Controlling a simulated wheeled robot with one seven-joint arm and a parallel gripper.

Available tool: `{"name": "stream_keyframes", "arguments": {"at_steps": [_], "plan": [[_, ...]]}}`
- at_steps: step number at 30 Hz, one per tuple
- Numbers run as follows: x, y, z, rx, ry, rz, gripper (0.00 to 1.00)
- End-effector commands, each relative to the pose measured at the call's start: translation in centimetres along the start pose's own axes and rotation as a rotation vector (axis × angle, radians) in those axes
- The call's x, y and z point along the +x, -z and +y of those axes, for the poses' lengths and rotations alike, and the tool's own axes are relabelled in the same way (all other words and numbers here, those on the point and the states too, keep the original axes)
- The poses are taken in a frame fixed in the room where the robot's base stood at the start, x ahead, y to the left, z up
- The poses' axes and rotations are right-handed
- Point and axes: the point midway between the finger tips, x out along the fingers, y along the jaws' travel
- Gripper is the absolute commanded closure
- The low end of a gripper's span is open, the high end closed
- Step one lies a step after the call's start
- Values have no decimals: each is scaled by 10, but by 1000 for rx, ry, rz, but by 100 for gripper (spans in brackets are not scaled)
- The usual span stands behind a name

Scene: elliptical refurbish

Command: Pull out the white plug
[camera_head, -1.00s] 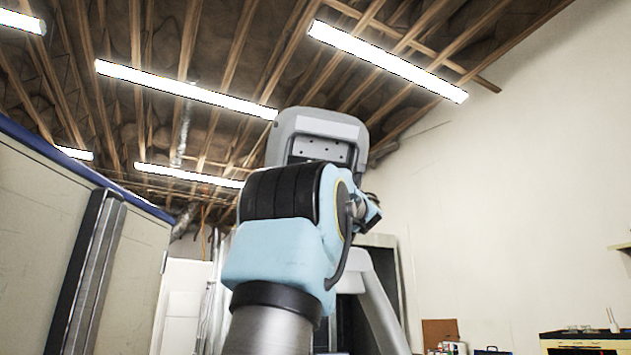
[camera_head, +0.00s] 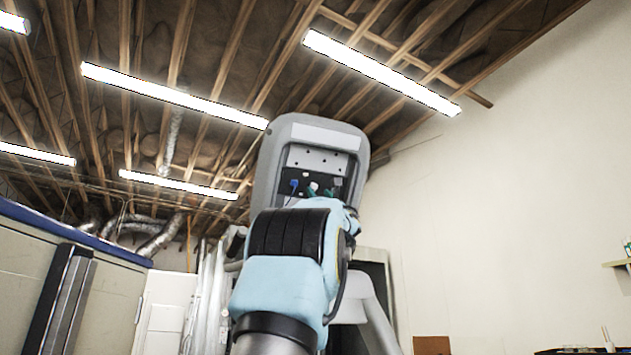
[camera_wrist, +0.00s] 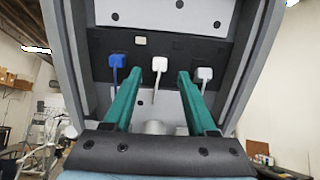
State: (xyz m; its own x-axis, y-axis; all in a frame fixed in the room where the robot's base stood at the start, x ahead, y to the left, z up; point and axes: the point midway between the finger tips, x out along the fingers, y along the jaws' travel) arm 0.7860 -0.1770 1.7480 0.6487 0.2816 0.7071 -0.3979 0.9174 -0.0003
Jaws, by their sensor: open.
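A white plug (camera_wrist: 159,65) sits in the dark recessed panel under the grey console, its cord hanging down. A second white plug (camera_wrist: 205,74) is to its right and a blue plug (camera_wrist: 116,61) to its left. My gripper (camera_wrist: 160,74) is open and empty. Its two green fingers point up at the panel, one on each side of the middle white plug, with a gap on both sides; I cannot tell how far the tips are from the panel. In the head view, the blue plug (camera_head: 293,185) and middle white plug (camera_head: 313,187) show above my arm.
A grey frame leg (camera_head: 378,318) stands right of my arm.

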Motion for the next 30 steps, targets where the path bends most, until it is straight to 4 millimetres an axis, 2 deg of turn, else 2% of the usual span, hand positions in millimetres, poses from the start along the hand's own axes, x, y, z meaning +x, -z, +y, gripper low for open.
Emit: {"name": "stream_keyframes", "arguments": {"at_steps": [1,3,9,22,30], "plan": [[14,-4,0,3,-2,-1,43],[23,-3,0,2,-1,0,43],[41,-2,0,2,0,0,43],[46,0,0,1,0,0,43],[45,0,0,1,0,0,72]]}}
